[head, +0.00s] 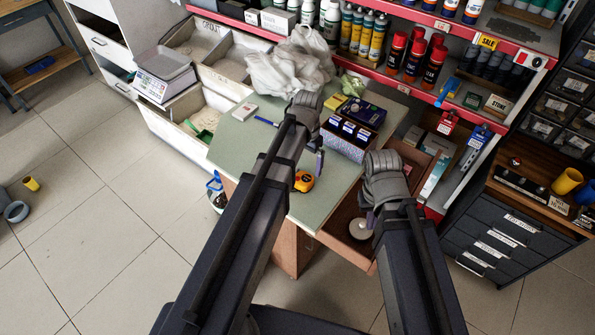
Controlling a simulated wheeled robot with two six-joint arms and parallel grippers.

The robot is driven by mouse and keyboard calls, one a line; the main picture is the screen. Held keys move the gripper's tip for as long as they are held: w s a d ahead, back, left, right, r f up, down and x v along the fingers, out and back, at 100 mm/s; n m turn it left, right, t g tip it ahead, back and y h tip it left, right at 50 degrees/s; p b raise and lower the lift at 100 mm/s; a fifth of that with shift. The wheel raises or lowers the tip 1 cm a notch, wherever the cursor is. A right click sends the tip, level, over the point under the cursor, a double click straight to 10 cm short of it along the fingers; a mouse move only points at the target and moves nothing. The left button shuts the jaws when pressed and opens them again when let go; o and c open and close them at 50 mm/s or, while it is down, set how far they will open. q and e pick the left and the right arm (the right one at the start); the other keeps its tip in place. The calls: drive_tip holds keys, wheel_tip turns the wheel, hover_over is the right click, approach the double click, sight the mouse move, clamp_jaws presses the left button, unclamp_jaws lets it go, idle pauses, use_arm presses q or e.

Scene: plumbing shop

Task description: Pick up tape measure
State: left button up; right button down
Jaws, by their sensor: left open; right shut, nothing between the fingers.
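The tape measure (304,181), yellow-orange with black, sits on the green-topped table (245,150) near its front edge. My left forearm partly covers its left side. My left gripper (318,162) points down just above and to the right of the tape measure in the picture; it is open, and nothing shows in it. My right gripper (370,219) is mostly hidden by its own arm, over the open drawer at the table's right; it is shut and empty.
A patterned box (346,137) and a dark blue box (363,112) stand behind the tape measure. A blue pen (266,122) and a white packet (243,112) lie to the left. The open drawer (345,240) holds a round pale object (361,229). Red-edged shelves rise behind.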

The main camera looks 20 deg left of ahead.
sight(303, 178)
use_arm(q)
drive_tip(key=shift+a, duration=0.1)
drive_tip(key=shift+f+b, duration=0.25)
drive_tip(key=shift+b, duration=0.1)
drive_tip(key=f+b, duration=0.7)
drive_tip(key=shift+s+a+f, duration=0.1)
drive_tip(key=shift+a+f, duration=0.1)
drive_tip(key=shift+a, duration=0.05)
drive_tip(key=shift+r, duration=0.1)
clamp_jaws()
idle(0.7)
